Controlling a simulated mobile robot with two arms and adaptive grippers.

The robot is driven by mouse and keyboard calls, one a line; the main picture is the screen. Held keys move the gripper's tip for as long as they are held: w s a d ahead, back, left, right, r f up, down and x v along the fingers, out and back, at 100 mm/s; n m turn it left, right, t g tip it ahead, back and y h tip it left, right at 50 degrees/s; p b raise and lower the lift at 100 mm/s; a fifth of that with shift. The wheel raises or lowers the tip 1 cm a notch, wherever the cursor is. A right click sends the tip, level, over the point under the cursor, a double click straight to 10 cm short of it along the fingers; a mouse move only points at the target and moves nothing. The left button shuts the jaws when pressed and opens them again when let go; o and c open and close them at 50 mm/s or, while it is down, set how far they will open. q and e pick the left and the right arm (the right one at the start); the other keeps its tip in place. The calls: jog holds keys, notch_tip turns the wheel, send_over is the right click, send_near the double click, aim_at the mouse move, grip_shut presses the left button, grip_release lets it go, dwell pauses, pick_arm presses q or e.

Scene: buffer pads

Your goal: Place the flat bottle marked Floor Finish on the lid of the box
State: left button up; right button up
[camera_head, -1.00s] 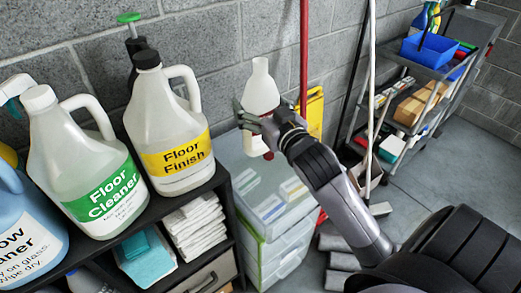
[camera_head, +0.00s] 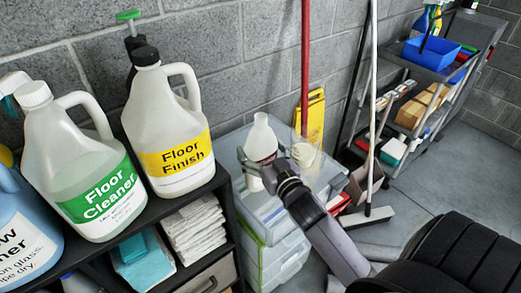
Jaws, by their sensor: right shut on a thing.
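My right gripper (camera_head: 258,168) is shut on a white flat bottle (camera_head: 262,136) with a narrow neck. The bottle is upright over the lid (camera_head: 241,137) of the pale translucent drawer box. A bit of dark red label shows on it, but no words are readable. A large jug (camera_head: 178,115) with a black cap and a yellow label reading Floor Finish stands on the shelf at left. My left gripper is not in view.
A cream round thing (camera_head: 304,153) is on the lid, right of the bottle. A Floor Cleaner jug (camera_head: 80,160) stands on the dark shelf at left. A red pole (camera_head: 305,70) and a yellow sign (camera_head: 316,115) are behind the box. A grey cart (camera_head: 440,70) is at the right.

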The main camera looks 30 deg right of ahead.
jog(key=shift+r, duration=0.1)
jog(key=o, duration=1.9)
